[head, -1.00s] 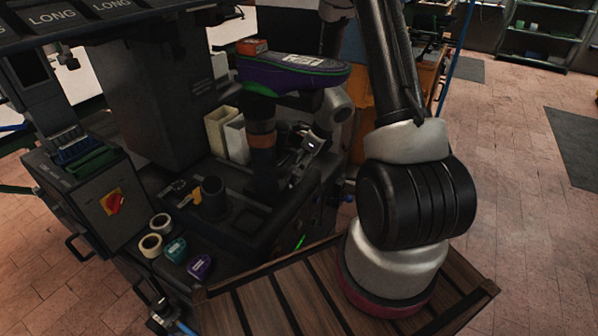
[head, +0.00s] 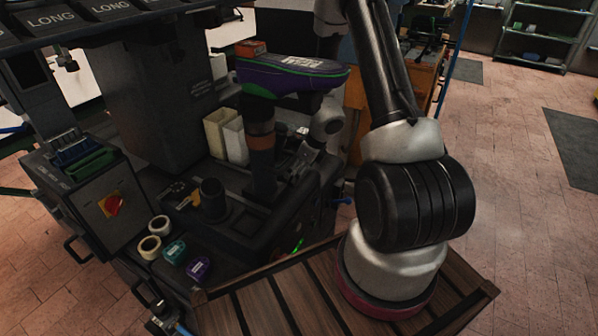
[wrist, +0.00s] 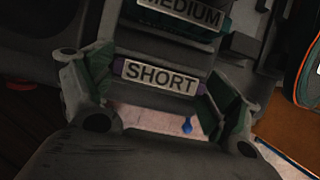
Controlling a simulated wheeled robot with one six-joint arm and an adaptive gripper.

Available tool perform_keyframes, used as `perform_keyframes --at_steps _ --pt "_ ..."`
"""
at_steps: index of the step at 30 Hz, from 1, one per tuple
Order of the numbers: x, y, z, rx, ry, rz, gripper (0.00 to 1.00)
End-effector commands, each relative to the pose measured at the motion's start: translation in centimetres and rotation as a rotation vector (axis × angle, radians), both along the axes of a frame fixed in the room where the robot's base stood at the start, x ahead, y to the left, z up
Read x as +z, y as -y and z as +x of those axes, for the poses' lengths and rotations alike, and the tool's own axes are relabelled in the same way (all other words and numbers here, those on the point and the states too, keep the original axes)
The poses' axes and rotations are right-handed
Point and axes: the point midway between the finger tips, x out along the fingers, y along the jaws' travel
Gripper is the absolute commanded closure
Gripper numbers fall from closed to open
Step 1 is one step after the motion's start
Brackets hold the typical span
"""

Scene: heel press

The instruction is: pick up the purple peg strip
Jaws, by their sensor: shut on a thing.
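The purple peg strip (wrist: 160,76) carries a pale label reading SHORT. It lies crosswise between my fingers in the wrist view, with a purple end showing at each side. My gripper (wrist: 160,80) is shut on it, one finger pad at each end. In the head view my gripper (head: 301,163) is small and dark beside the machine's post, and the strip cannot be made out there. Whether the strip touches anything below it cannot be told.
A teal strip labelled MEDIUM (wrist: 180,12) lies just beyond in the wrist view. In the head view, a purple and green shoe-like piece (head: 290,75) overhangs my gripper. Pale bins (head: 232,140) stand left of the dark post (head: 261,150).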

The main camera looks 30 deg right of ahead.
Motion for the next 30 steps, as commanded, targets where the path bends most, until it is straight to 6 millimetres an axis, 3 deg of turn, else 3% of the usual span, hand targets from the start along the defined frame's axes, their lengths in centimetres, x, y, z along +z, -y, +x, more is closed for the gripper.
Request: perform_keyframes --at_steps 8,21,30 --pt "2.2 0.0 0.1 0.002 0.004 -0.001 0.35" --pt "12.4 -0.1 0.1 0.003 0.005 -0.002 0.35" --pt "17.0 0.0 0.1 0.002 0.003 -0.001 0.35"
